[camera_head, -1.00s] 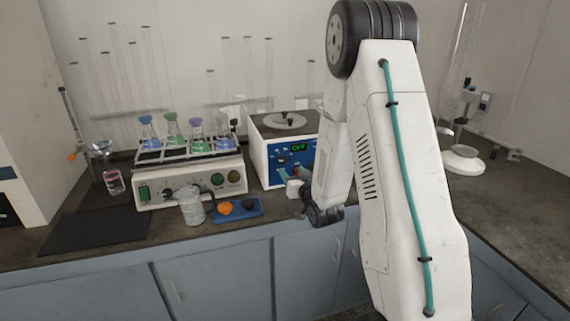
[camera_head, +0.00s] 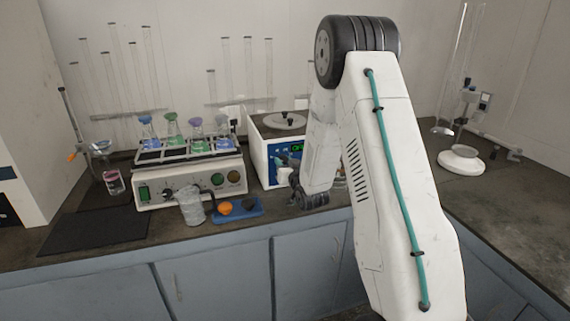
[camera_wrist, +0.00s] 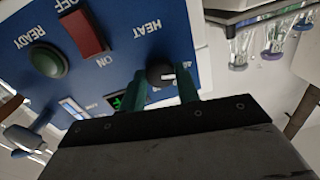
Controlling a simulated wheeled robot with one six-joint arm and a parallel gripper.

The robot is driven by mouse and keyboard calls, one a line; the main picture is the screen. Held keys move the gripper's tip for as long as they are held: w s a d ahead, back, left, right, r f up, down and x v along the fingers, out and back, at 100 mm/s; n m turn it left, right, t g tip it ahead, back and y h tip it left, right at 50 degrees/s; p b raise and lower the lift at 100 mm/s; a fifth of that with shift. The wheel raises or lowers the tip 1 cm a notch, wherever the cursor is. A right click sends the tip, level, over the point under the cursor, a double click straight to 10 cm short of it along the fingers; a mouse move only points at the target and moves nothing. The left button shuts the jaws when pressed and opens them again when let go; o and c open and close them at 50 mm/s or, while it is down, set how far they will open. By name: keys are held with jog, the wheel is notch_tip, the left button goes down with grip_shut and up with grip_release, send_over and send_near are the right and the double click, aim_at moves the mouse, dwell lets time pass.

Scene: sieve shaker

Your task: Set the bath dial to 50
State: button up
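The bath is a white box (camera_head: 258,162) with a round lid on top and a blue front panel (camera_wrist: 110,35), which appears upside down in the wrist view. Its black dial (camera_wrist: 160,75) sits below the HEAT label, with small white scale numbers beside it; its exact setting is unreadable. My gripper (camera_wrist: 165,82) has its two green fingers spread on either side of the dial, close to the panel. I cannot tell whether they touch it. In the head view, my gripper (camera_head: 284,163) is at the bath's front, and my arm hides the panel's right part.
A red switch (camera_wrist: 83,33), a green READY lamp (camera_wrist: 47,60) and a green display (camera_wrist: 130,97) are near the dial. A shaker (camera_head: 190,185) with several flasks stands left of the bath.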

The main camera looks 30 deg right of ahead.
jog(key=c, duration=0.3)
jog(key=m, duration=0.4)
jog(key=shift+m, duration=0.3)
jog(key=shift+f+m+t, duration=0.15)
jog(key=shift+m+t, duration=0.15)
jog(key=shift+m, duration=2.4)
jog(key=o, duration=1)
jog(key=shift+s, duration=0.1)
